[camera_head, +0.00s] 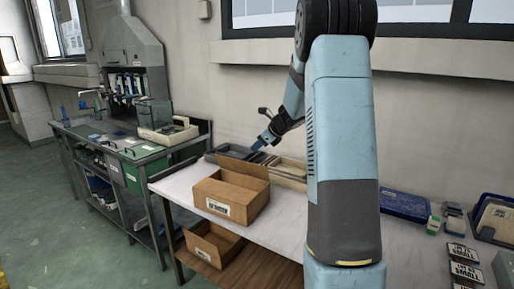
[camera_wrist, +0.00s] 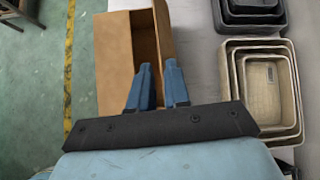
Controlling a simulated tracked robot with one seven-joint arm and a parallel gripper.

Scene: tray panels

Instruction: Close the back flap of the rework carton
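The brown cardboard carton (camera_head: 225,204) stands on the white table with a white label on its front; the label text is too small to read surely. Its back flap (camera_head: 243,172) stands up, leaning slightly backward. In the wrist view the carton (camera_wrist: 115,62) is at upper left, with the raised flap (camera_wrist: 163,28) along its right side. My gripper (camera_head: 256,147) is behind and above the flap in the head view.
Another open carton (camera_head: 212,246) sits on the shelf below. Nested beige trays (camera_head: 288,172) and dark trays (camera_head: 228,151) stand behind the carton near the wall. A blue tray (camera_head: 404,204) and small items lie at the right. The table left of the carton is narrow but clear.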

